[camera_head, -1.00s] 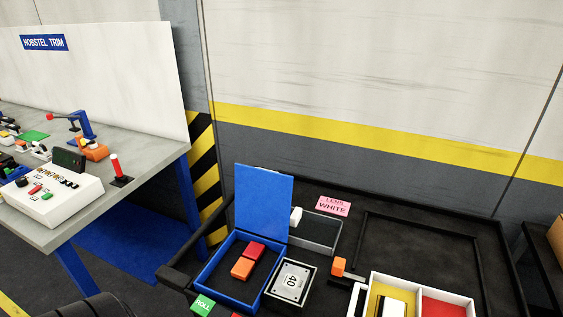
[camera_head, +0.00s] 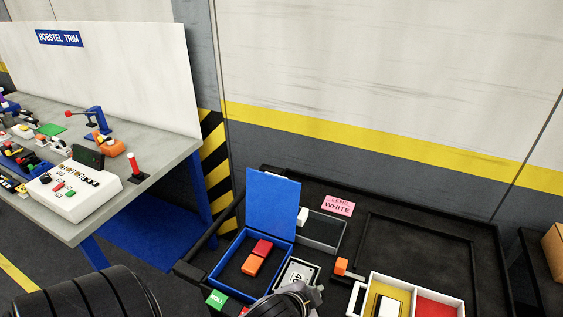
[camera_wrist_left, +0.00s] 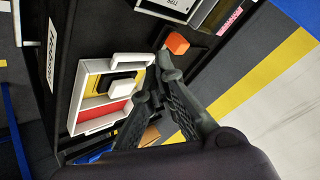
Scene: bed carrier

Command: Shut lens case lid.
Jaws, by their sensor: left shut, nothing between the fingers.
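The lens case, a blue open box (camera_head: 219,272), sits at the left of the black carrier top. Its flat blue lid (camera_head: 271,205) stands upright at the back edge, open. A red block (camera_head: 262,248) and an orange block (camera_head: 251,265) lie inside. My left gripper (camera_head: 312,293) is at the bottom of the head view, to the right of the case and apart from the lid. It is shut and empty. In the left wrist view its fingers (camera_wrist_left: 163,75) point toward a small orange block (camera_wrist_left: 177,43). My right gripper is not in view.
A grey box marked 40 (camera_head: 294,269) is partly hidden by my left gripper. A grey tray (camera_head: 321,232) stands behind it. A white tray (camera_head: 463,302) with yellow and red compartments is at right. The recessed carrier area (camera_head: 420,245) is clear. A workbench (camera_head: 160,165) stands left.

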